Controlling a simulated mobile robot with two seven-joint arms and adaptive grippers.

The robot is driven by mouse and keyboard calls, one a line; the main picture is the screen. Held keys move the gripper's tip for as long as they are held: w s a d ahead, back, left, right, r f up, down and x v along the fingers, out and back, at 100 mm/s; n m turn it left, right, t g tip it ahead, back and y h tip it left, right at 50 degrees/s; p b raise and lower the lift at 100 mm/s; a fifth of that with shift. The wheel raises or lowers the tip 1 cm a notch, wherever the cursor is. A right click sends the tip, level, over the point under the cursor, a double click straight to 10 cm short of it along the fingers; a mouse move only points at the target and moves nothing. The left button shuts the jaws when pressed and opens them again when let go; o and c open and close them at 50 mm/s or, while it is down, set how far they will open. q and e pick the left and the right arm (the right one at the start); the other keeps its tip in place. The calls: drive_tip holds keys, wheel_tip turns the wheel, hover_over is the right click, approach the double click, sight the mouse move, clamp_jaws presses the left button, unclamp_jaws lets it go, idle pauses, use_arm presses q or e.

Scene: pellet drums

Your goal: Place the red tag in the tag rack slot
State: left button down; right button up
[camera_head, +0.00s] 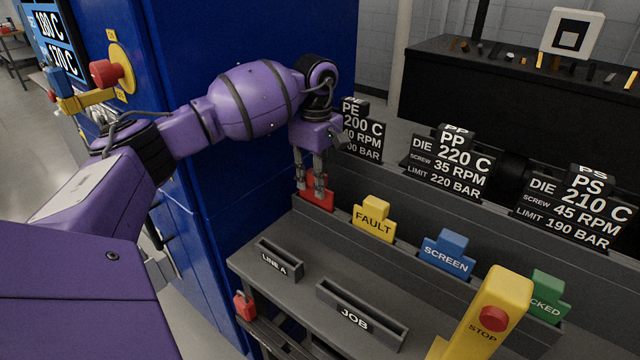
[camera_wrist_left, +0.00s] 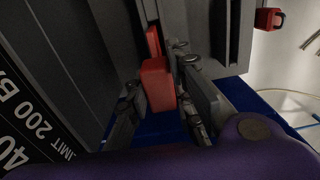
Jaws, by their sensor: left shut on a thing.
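The red tag (camera_head: 318,199) stands at the left end of a dark rack (camera_head: 338,222), upright, its lower part at the rack's top edge. My left gripper (camera_head: 313,180) points down over it and is shut on its upper part. In the left wrist view the red tag (camera_wrist_left: 157,84) lies between the two fingers. I cannot tell whether its foot is seated in the rack. Two slotted holders stand empty on the grey bench: one marked LINE A (camera_head: 280,260) and one marked JOB (camera_head: 360,313). My right gripper is not in view.
A yellow FAULT tag (camera_head: 374,222), a blue SCREEN tag (camera_head: 447,257) and a green tag (camera_head: 547,297) stand along the rack. Black setting plates (camera_head: 452,165) stand behind. A yellow STOP post (camera_head: 500,290) rises in front; a blue cabinet (camera_head: 215,130) is close on the left.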

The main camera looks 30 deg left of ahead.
use_arm(q)
drive_tip(key=shift+s+r, duration=0.4)
drive_tip(key=shift+s, duration=0.05)
drive_tip(key=shift+w+a+f, duration=0.1)
drive_tip(key=shift+w+f, duration=0.2)
drive_tip(key=shift+f, duration=0.05)
drive_tip(key=c, duration=1.9)
unclamp_jaws()
drive_tip(key=o, duration=0.4)
drive_tip(key=shift+s+r, duration=0.1)
drive_tip(key=shift+c, duration=0.2)
drive_tip(key=shift+r, duration=0.25)
wheel_tip(320, 180, up, 12)
drive_tip(key=shift+f+b, duration=0.15)
drive_tip(key=shift+b, duration=0.2)
